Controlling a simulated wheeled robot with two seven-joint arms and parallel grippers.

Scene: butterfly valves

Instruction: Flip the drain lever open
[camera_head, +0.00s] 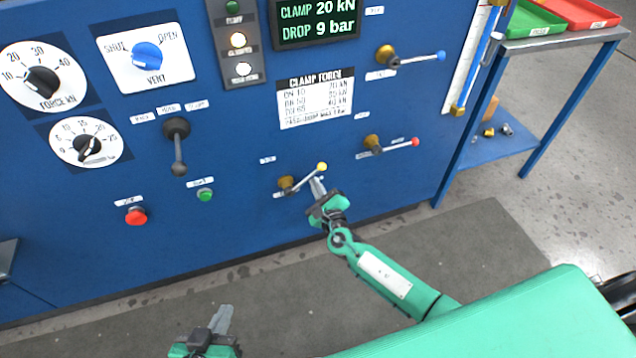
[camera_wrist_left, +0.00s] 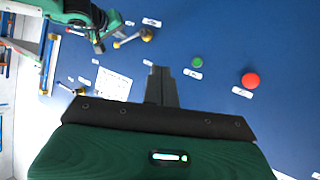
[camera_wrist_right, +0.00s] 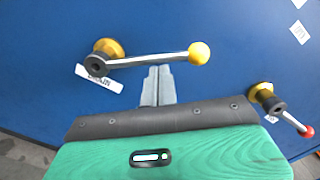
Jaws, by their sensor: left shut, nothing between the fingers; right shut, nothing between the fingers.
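The drain lever (camera_head: 305,178) is a metal bar with a yellow ball knob on a brass valve, low on the blue panel. In the head view it points right and slightly up from its pivot. It spans the upper middle of the right wrist view (camera_wrist_right: 150,59), above a small label. My right gripper (camera_head: 318,186) is shut and empty, its fingertips (camera_wrist_right: 158,70) close beside the bar near the knob; I cannot tell whether they touch. My left gripper (camera_head: 223,318) is shut and empty, low in the head view and away from the lever.
A red-knobbed lever (camera_head: 395,146) and a blue-knobbed lever (camera_head: 415,58) sit above and right of the drain lever. A black-handled lever (camera_head: 178,148), red button (camera_head: 136,216) and green button (camera_head: 205,195) are to its left. A blue-legged table (camera_head: 560,42) stands at right.

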